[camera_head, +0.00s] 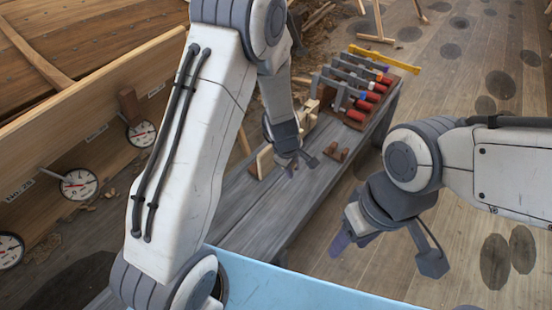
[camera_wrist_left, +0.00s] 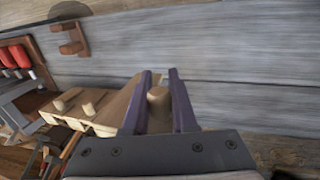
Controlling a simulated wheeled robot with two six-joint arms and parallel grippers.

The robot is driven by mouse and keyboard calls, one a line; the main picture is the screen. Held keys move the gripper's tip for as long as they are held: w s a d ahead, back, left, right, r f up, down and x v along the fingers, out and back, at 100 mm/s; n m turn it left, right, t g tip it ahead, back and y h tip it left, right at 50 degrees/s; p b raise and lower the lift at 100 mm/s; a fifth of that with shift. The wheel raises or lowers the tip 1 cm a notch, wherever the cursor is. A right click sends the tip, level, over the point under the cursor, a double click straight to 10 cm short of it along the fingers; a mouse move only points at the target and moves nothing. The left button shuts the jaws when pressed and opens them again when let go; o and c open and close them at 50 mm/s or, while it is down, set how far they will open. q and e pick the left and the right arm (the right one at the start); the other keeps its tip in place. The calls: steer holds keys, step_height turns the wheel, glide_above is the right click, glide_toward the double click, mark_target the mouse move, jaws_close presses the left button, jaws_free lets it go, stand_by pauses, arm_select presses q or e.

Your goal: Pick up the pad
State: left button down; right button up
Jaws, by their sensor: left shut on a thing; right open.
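The pad (camera_wrist_left: 158,98) is a light wooden piece with a round peg handle. In the left wrist view its peg stands between the two purple fingers of my left gripper (camera_wrist_left: 160,92), which is shut on it. In the head view my left gripper (camera_head: 290,165) is low over the grey bench, and its hand hides most of what it holds. A pale wooden piece (camera_head: 264,161) shows just left of it. My right gripper (camera_head: 385,248) is open and empty, off the bench's right side.
The grey bench (camera_head: 250,218) carries clamps with red handles (camera_head: 366,108) at its far end, other pegged wooden pieces (camera_wrist_left: 82,110) and a small brown bracket (camera_head: 337,152). A plank with dial gauges (camera_head: 78,184) runs along the left. Bare bench lies in front of the bracket.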

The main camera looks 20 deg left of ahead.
arm_select(q)
steer(key=s+d+p, duration=0.2)
steer(key=s+d, duration=0.2)
steer(key=d, duration=0.6)
steer(key=s+a+r+m+g+h, duration=0.1)
steer(key=a+r+m, duration=0.4)
steer(key=a+m, duration=0.3)
steer(key=s+a+r+m+g+h, duration=0.1)
steer(key=a+r+m+g, duration=0.1)
steer(key=a+r+m, duration=0.55)
step_height(320, 180, up, 6)
steer(key=s+a+n+p, duration=0.1)
steer(key=s+p, duration=0.1)
steer(key=p, duration=1.5)
steer(key=shift+a+f, duration=0.25)
steer(key=shift+a, duration=0.1)
steer(key=shift+n, duration=0.25)
